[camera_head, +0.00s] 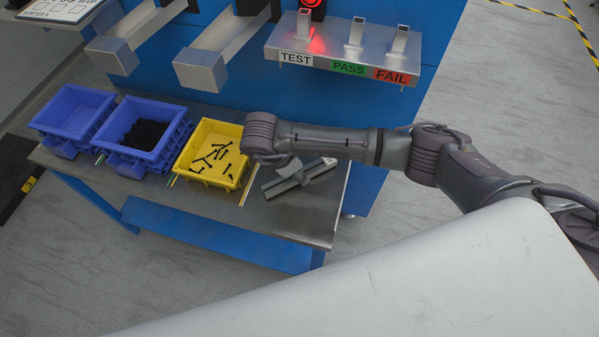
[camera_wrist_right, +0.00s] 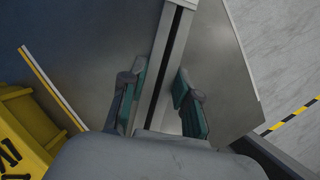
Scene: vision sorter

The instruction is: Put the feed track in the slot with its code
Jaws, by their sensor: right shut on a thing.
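A grey metal feed track (camera_head: 286,185) lies low over the right part of the steel table, right of the yellow bin. In the right wrist view the long narrow track (camera_wrist_right: 170,62) runs between the fingers. My right gripper (camera_wrist_right: 158,92) is shut on it; its teal-padded fingers are on both sides. In the head view my wrist partly hides the grip. A rack (camera_head: 340,58) on the blue cabinet has TEST, PASS and FAIL labels and upright metal holders. Red light shines at TEST. I cannot make out a code on the track. My left gripper is not in view.
The yellow bin (camera_head: 240,166) holds dark bolts. Two blue bins (camera_head: 103,132) (camera_head: 40,124) stand to its left, one with black parts. Square metal beams (camera_head: 200,72) jut out above the bins. The table's front right corner (camera_head: 315,230) is clear.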

